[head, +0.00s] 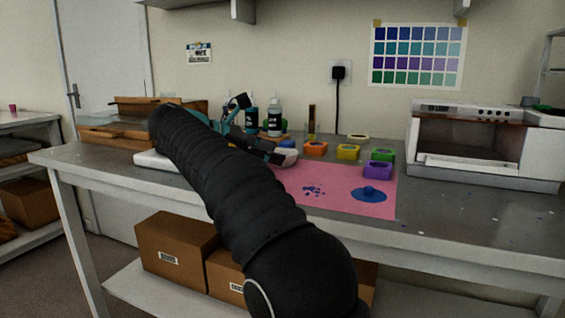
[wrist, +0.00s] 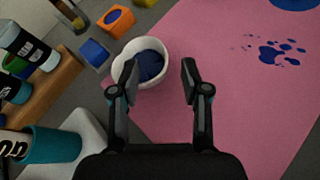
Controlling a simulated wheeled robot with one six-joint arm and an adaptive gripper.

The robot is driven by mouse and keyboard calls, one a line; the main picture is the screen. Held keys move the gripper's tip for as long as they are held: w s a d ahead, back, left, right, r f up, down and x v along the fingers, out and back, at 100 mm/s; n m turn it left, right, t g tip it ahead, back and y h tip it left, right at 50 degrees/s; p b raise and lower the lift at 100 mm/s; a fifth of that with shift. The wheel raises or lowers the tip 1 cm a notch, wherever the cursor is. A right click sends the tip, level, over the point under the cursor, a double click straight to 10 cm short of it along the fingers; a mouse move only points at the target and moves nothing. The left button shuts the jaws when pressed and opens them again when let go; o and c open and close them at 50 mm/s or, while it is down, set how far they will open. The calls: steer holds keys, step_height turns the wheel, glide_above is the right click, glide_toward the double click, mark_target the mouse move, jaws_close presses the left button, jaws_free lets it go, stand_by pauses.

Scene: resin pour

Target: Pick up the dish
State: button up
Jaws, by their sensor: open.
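The dish (wrist: 150,62) is a small white bowl with dark blue inside, at the left edge of the pink mat (wrist: 240,100). In the head view the dish (head: 288,157) is partly hidden by my gripper. In the wrist view my gripper (wrist: 160,73) is open above the dish.
Orange (head: 315,149), yellow (head: 347,152), green (head: 382,156) and purple (head: 377,171) blocks stand behind the dish and to its right. Bottles (head: 275,117) stand on a wooden rack (wrist: 48,95) to the left. Blue spills (head: 369,194) mark the mat. A white machine (head: 480,143) stands at right.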

mark_target(293, 157)
steer(key=b+x, duration=0.1)
steer(key=x, duration=0.4)
steer(key=shift+r, duration=0.1)
jaws_close()
